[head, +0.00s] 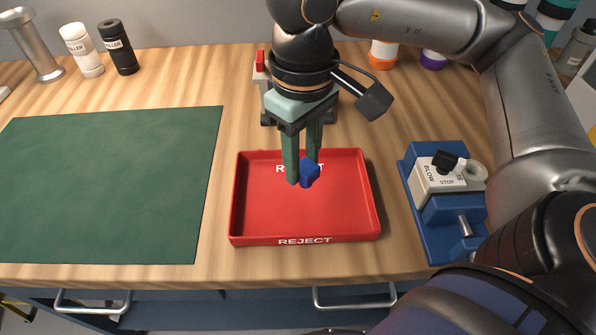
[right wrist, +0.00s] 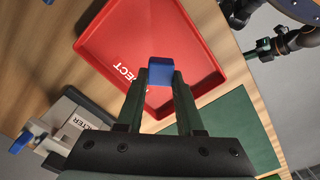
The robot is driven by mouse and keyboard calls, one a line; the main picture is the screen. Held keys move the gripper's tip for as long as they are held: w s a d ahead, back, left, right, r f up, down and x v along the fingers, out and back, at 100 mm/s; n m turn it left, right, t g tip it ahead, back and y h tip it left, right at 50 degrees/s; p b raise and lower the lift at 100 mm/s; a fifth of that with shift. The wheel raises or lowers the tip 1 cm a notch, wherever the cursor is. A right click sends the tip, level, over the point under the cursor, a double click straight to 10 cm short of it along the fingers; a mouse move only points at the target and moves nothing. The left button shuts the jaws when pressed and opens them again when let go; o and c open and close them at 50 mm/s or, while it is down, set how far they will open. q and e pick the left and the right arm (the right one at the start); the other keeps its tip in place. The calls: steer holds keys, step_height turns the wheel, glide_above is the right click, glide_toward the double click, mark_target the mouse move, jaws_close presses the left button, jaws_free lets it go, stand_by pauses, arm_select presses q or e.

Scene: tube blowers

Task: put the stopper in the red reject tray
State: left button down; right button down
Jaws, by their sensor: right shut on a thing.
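The stopper (head: 309,173) is a small blue piece held between the fingertips of my right gripper (head: 303,176). It also shows as a blue block between the fingers in the right wrist view (right wrist: 161,71). The red reject tray (head: 277,219) lies on the wooden bench, with REJECT written in white on its front rim and back wall. My right gripper points down over the back half of the tray. The stopper appears above the tray floor; its exact height is hard to tell.
A green mat (head: 110,185) covers the bench left of the tray. A blue and white device with a black knob (head: 445,163) stands to the right. Behind my right gripper is a device with a red part (head: 260,62). White (head: 82,50) and black (head: 118,47) bottles stand at the back left.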

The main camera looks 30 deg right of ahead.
steer(key=shift+w+d+f, duration=0.2)
steer(key=shift+w+f, duration=0.4)
steer(key=shift+f, duration=0.2)
steer(key=shift+w+f, duration=0.2)
steer(key=shift+f, duration=1.55)
steer(key=shift+b, duration=0.3)
steer(key=shift+f+b, duration=0.3)
steer(key=shift+b, duration=0.05)
steer(key=c, duration=0.5)
jaws_free()
steer(key=shift+r, duration=0.15)
steer(key=shift+c, duration=0.2)
steer(key=shift+r+p, duration=0.5)
step_height(320, 180, up, 11)
steer(key=p, duration=0.1)
steer(key=shift+r, duration=0.2)
